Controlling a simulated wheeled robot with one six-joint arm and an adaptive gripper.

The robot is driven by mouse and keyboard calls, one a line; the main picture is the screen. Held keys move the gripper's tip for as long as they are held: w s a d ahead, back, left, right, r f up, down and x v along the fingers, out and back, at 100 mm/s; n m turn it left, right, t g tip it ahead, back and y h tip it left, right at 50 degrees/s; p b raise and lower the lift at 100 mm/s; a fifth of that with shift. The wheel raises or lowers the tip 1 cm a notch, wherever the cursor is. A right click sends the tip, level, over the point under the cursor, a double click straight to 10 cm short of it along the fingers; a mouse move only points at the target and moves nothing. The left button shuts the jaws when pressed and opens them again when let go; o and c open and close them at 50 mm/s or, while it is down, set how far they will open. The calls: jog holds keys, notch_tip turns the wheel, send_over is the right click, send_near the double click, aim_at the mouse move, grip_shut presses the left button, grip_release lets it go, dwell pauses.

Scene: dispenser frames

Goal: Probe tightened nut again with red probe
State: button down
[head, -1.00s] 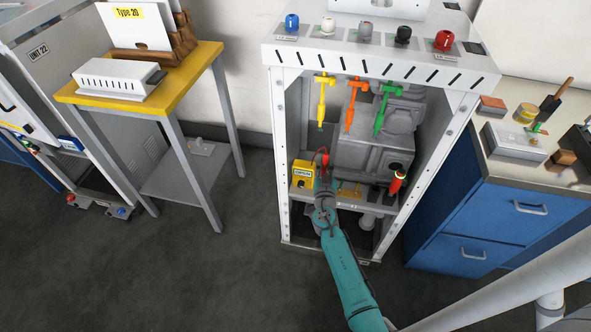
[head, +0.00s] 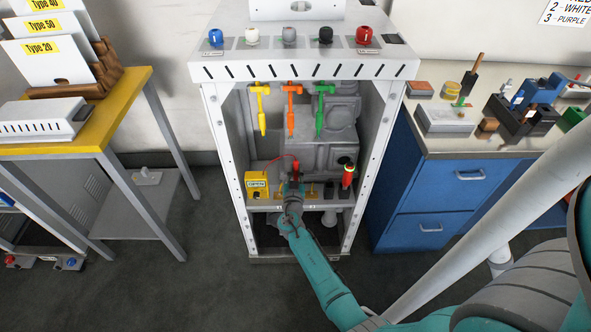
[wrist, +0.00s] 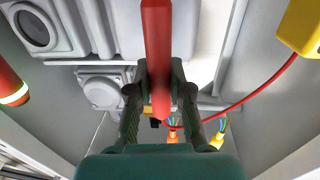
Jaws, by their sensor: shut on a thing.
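My gripper (head: 294,190) is inside the lower part of the white dispenser frame, reaching in from the front. In the wrist view my gripper (wrist: 160,100) is shut on the red probe (wrist: 157,40). The red probe also shows as a small red tip above the gripper in the head view (head: 295,167). A red cable (wrist: 262,95) runs from the probe to the yellow box (wrist: 303,25), which stands on the frame's shelf in the head view (head: 257,185). I cannot make out the nut, or whether the probe touches anything.
Yellow (head: 261,108), orange (head: 291,110) and green (head: 321,108) tools hang under the frame's top. A red cylinder (head: 348,176) stands at the shelf's right. The grey machine body (head: 325,130) fills the back. Blue drawers (head: 450,185) stand right and a yellow-topped table (head: 120,90) left.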

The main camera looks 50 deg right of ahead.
aim_at(296, 179)
jog(key=shift+f, duration=2.15)
jog(key=shift+f, duration=0.3)
dwell(0.6)
jog(key=shift+r, duration=0.15)
jog(key=shift+r, duration=2.35)
